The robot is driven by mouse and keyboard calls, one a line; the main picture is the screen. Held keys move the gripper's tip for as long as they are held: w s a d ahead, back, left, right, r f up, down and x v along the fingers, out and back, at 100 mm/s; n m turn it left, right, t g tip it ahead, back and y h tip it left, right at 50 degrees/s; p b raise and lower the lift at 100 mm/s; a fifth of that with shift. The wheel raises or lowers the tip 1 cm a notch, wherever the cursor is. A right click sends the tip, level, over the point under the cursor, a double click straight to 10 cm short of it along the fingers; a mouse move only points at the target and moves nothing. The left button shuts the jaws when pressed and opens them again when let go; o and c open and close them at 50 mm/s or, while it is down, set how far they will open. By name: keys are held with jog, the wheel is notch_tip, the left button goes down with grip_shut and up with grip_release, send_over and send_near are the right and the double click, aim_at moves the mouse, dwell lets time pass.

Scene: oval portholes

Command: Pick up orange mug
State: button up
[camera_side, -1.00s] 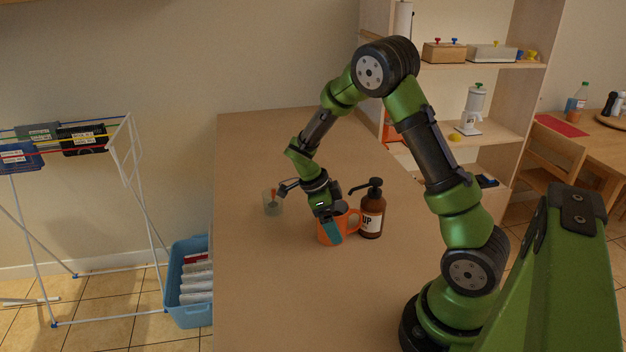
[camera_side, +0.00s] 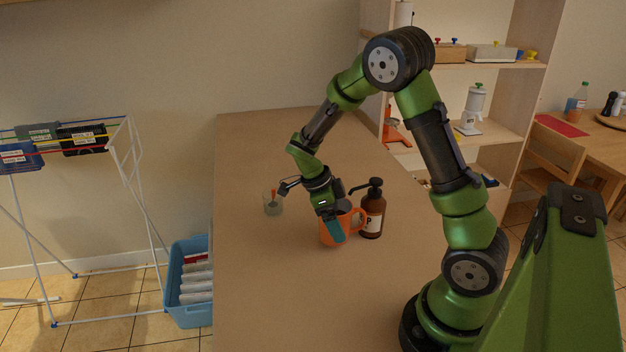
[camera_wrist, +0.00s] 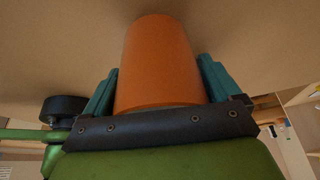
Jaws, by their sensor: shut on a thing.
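The orange mug (camera_side: 328,237) is upright at the middle of the table in the side view, its handle toward the right. My gripper (camera_side: 337,232) is at the mug, with a teal finger over its near side. In the wrist view the mug (camera_wrist: 158,62) fills the middle, between the two teal fingers of my gripper (camera_wrist: 158,90). The fingers are shut on the mug. Whether its base touches the table cannot be told.
A brown pump bottle (camera_side: 373,212) stands close to the right of the mug. A clear glass (camera_side: 272,205) with an orange item in it stands to the left. The table (camera_side: 270,290) is clear in front. A shelf (camera_side: 480,150) stands behind on the right.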

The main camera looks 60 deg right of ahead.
jog(key=s+a+r, duration=0.6)
jog(key=s+a, duration=0.2)
jog(key=n+t+h, duration=0.2)
jog(key=n+t, duration=0.3)
jog(key=n, duration=1.1)
send_near(323, 227)
jog(key=s+a+f, duration=0.2)
jog(key=a, duration=0.1)
jog(key=w+a+r+n+t+y, duration=0.35)
jog(key=w+r+n, duration=0.4)
jog(key=n, duration=0.65)
jog(key=s+d+f+m, duration=0.1)
jog(key=d+f+m, duration=0.1)
jog(key=d+f, duration=0.1)
jog(key=s+d+f+m+h, duration=0.1)
jog(key=d+f+m, duration=0.2)
jog(key=d+f, duration=0.1)
jog(key=s+d+f+m+g+h, duration=0.1)
jog(key=s+d+f+m, duration=0.1)
jog(key=f, duration=0.4)
jog(key=shift+d+m, duration=0.3)
jog(key=shift+d, duration=0.6)
jog(key=shift+s+d+f+m, duration=0.1)
jog(key=shift+d+m, duration=0.2)
jog(key=shift+m, duration=0.1)
jog(key=shift+m+h, duration=0.25)
jog(key=shift+m, duration=0.05)
jog(key=shift+f+g, duration=0.25)
jog(key=shift+f, duration=1.2)
